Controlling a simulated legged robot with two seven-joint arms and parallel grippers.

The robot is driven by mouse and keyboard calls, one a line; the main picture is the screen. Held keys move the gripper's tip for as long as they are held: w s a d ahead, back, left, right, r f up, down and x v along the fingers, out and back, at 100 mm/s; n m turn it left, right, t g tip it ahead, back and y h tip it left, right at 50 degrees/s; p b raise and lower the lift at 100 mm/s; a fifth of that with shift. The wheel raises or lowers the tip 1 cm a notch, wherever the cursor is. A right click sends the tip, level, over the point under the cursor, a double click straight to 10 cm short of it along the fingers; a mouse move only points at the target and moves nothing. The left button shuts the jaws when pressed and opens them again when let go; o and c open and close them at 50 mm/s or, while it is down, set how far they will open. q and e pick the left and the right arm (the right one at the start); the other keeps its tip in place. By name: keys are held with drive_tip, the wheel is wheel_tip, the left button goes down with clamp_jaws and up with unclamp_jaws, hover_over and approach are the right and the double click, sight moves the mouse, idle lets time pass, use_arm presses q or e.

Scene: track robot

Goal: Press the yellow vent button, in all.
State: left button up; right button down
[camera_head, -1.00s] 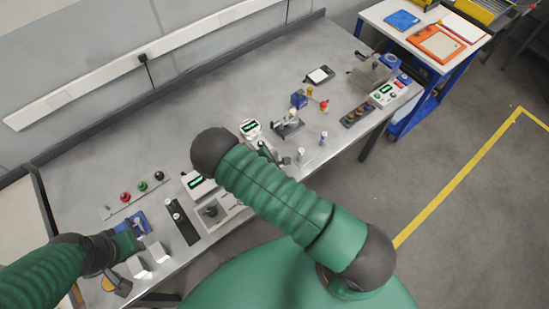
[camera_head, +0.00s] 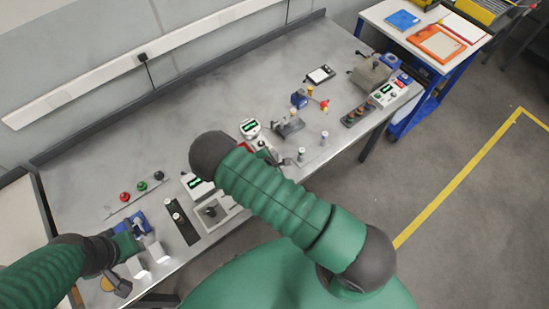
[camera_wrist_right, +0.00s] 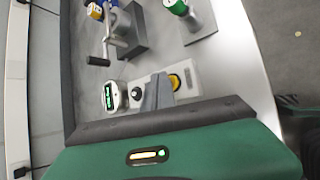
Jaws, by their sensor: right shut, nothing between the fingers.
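The yellow button (camera_wrist_right: 175,82) shows in the right wrist view on a pale panel, next to a small black knob (camera_wrist_right: 137,94) and a gauge with a green display (camera_wrist_right: 109,96). My right gripper (camera_wrist_right: 157,92) is shut and empty; its grey fingers are just in front of the button and partly cover it. I cannot tell whether they touch. In the head view my right gripper (camera_head: 276,158) is small and partly behind my arm, near the gauge (camera_head: 249,126); the button cannot be made out there. My left gripper (camera_head: 126,243) is at the bench's left front, its jaws unclear.
The bench (camera_head: 95,155) holds a row of red, green and black knobs (camera_head: 143,185), a dark strip with switches (camera_head: 181,222) and a control box (camera_head: 388,92) at right. A metal fixture with a lever (camera_wrist_right: 120,32) stands near the right gripper.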

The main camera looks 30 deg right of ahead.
drive_tip(key=shift+f+b, duration=0.35)
drive_tip(key=shift+f, duration=0.05)
idle(0.5)
drive_tip(key=shift+r+p, duration=0.65)
drive_tip(key=shift+r, duration=0.15)
drive_tip(key=shift+r, duration=0.1)
